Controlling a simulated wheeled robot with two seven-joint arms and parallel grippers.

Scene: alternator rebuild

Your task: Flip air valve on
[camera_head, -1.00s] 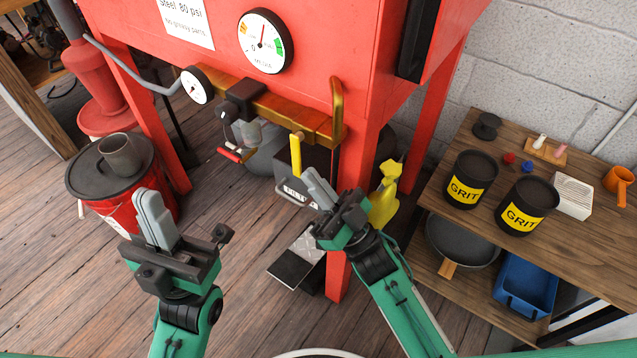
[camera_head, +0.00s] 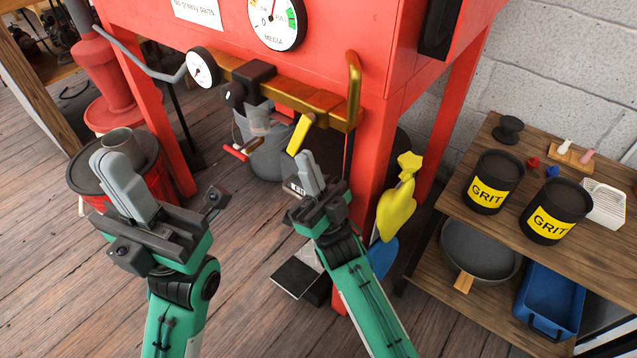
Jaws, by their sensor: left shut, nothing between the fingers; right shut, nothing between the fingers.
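The air valve's yellow lever (camera_head: 300,134) hangs below the brass pipe (camera_head: 300,97) on the front of the red cabinet (camera_head: 345,40). The lever is tilted, its lower end toward the left. My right gripper (camera_head: 309,168) is shut and empty, just below the lever's lower end. I cannot tell whether its fingertips touch the lever. My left gripper (camera_head: 120,180) is shut and empty, in front of the red bucket at the left, well away from the valve.
A red-handled valve (camera_head: 236,153) and a grey bucket (camera_head: 270,155) are left of the lever. Gauges (camera_head: 202,67) sit above. A wooden shelf (camera_head: 480,215) with grit cans stands at the right.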

